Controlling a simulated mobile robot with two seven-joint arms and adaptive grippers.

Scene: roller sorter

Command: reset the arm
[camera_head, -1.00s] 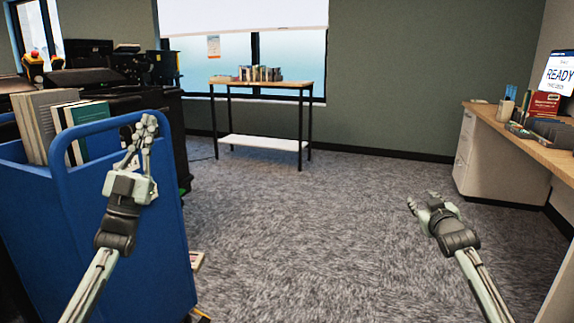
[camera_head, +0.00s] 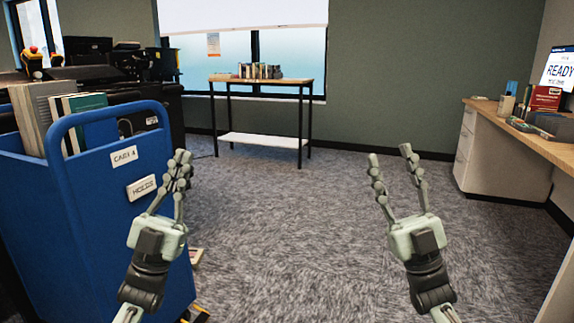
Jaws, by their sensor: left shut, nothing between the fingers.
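My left gripper (camera_head: 181,160) is shut and empty. Its fingers point up and away, at the right side of the blue cart in the picture, and I cannot tell whether they are clear of the cart. My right gripper (camera_head: 390,157) is open and empty, with its fingers spread and pointing up and away over the carpet. Both forearms come in from the bottom edge, and the upper arm links are out of view.
The blue cart (camera_head: 88,225) with several books (camera_head: 35,115) and a "HOLDS" label (camera_head: 142,187) stands at the left. A table (camera_head: 225,80) with books stands by the window. A desk (camera_head: 555,150) with a screen is at the right. The carpet (camera_head: 285,220) between is clear.

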